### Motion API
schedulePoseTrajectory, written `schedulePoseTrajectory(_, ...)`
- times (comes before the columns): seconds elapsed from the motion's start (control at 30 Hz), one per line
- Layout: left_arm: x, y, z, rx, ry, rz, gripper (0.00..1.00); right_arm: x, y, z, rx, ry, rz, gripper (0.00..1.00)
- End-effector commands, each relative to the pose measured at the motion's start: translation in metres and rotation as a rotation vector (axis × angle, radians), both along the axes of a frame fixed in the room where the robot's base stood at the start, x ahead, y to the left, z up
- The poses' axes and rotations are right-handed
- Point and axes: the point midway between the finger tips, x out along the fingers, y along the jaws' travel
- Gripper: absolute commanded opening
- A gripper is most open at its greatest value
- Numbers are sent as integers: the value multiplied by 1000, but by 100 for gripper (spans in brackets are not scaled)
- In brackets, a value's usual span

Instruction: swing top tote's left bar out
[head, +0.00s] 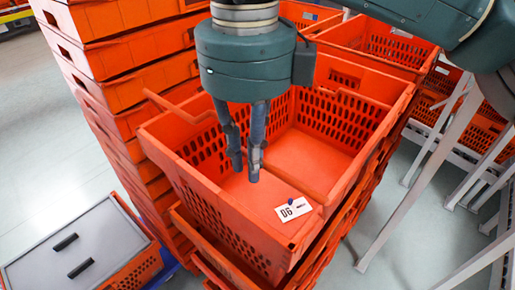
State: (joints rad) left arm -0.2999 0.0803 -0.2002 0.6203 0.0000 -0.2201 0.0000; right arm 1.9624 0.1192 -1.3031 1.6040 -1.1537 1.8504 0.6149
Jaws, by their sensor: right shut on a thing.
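The top tote (352,205) is an open orange crate with perforated walls and a white tag marked "06" (293,209) at its near corner. A thin orange bar (290,179) crosses the inside of the tote from the gripper toward the near right wall. Another thin orange bar piece (168,106) sticks up at the left rim. My right gripper (245,170) points down into the tote, its two dark fingers close together and shut on the crossing bar. The exact contact is partly hidden by the fingers. My left gripper is not in view.
Tall stacks of orange totes (120,55) stand close at the left and behind. A grey-lidded tote (82,250) is on the floor at the lower left. A pale metal frame (415,180) stands at the right. Open floor shows between it and the stack.

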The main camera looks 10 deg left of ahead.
Motion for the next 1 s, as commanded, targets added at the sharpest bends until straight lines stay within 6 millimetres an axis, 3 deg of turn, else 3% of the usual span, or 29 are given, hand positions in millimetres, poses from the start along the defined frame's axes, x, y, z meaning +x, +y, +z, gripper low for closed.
schedulePoseTrajectory(0.9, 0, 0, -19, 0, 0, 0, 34, -20, 13, -17, 0, -2, -1, 10)
schedulePoseTrajectory(0.93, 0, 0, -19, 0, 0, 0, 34, -20, 13, -17, 0, -2, -1, 19)
schedulePoseTrajectory(1.0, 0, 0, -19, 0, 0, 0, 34, -20, 13, -17, 0, -2, -2, 27)
